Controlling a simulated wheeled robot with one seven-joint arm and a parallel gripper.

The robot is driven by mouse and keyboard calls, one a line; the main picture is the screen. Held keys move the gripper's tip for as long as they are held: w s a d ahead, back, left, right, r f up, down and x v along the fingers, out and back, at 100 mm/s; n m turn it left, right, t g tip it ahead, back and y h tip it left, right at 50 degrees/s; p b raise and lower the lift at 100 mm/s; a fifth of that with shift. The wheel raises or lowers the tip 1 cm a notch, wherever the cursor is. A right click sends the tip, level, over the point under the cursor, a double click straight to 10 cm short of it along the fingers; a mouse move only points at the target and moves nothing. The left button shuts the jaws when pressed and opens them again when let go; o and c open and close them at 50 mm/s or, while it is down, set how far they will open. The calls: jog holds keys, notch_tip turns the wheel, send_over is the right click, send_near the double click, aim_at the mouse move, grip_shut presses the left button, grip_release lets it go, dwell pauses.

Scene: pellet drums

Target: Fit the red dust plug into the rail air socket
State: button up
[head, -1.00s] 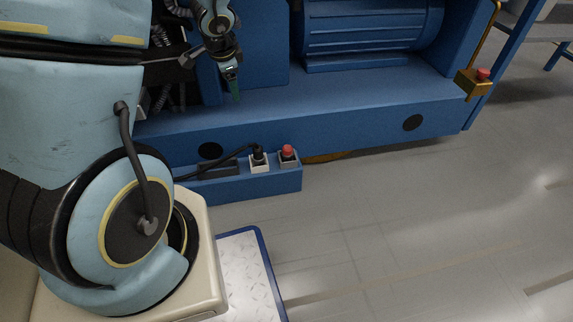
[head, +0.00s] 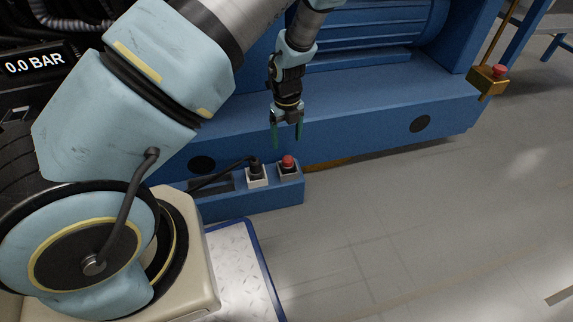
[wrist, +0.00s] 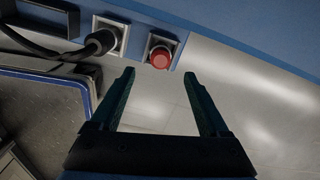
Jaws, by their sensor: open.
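The red dust plug (head: 288,161) stands upright on a grey square socket (head: 288,172) at the right end of the low blue rail (head: 250,203). In the wrist view the red plug (wrist: 160,58) shows just beyond and between my fingertips. My gripper (head: 287,136) points down with its green fingers apart and empty, just above the plug in the head view. The fingers also show open in the wrist view (wrist: 158,74). A second, pale square socket (head: 257,182) left of the plug has a black connector (head: 255,166) on it. I cannot tell which is the rail air socket.
A black cable (head: 215,177) runs left from the black connector. A blue machine base (head: 370,118) rises behind the rail. A yellow box with a red button (head: 488,80) is far right. The floor (head: 400,230) right of the rail is clear.

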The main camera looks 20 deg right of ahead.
aim_at(288, 158)
notch_tip(288, 158, down, 4)
jog(key=shift+b, duration=0.75)
jog(key=f+b, duration=0.2)
jog(key=f, duration=0.1)
jog(key=f+b, duration=0.1)
jog(key=f, duration=0.1)
jog(key=shift+s+f+b, duration=0.1)
jog(key=shift+s+b, duration=0.15)
jog(key=shift+b, duration=0.15)
grip_shut()
